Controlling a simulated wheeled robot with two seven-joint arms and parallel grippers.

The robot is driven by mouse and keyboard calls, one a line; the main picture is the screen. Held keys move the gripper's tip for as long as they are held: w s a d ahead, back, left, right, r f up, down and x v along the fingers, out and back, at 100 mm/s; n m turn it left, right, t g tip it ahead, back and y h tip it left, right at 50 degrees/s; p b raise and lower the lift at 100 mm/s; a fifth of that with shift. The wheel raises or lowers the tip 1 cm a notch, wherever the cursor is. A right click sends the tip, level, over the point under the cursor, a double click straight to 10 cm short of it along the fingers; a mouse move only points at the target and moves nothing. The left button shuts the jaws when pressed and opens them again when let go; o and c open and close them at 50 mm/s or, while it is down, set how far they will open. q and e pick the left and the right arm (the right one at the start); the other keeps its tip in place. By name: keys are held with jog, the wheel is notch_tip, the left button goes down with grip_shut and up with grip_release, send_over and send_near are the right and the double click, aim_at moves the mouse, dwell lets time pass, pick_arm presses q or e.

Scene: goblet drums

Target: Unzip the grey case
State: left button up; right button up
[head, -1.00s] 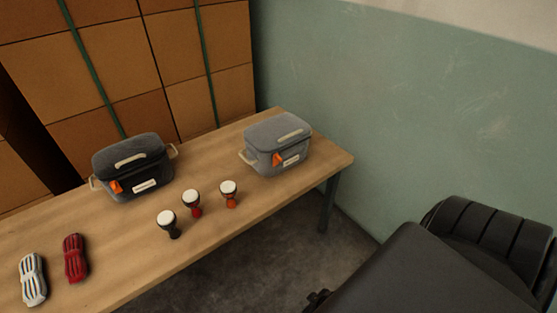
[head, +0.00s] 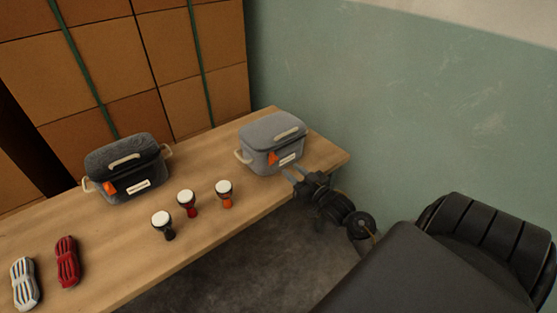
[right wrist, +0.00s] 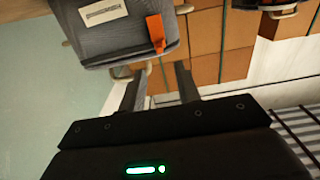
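The grey case (head: 272,142) stands closed at the far right end of the table, with a handle on its lid, a pale label and an orange pull tab (head: 272,158) on its front. It also shows in the right wrist view (right wrist: 128,38), with the orange tab (right wrist: 155,33) hanging near its corner. My right gripper (head: 290,174) is just in front of the case near the table edge. Its two fingers are spread with nothing between them, and it appears apart from the tab. My left gripper is not in view.
A dark case (head: 126,165) stands to the left on the table (head: 215,245). Three small goblet drums (head: 187,200) stand in front of the cases. A red bundle (head: 67,262) and a white-blue bundle (head: 25,284) lie at the near left. Stacked boxes and a green wall stand behind.

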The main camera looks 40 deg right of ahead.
aim_at(277, 159)
jog(key=w, duration=0.8)
jog(key=shift+w, duration=0.15)
grip_shut()
jog(key=shift+d, duration=0.1)
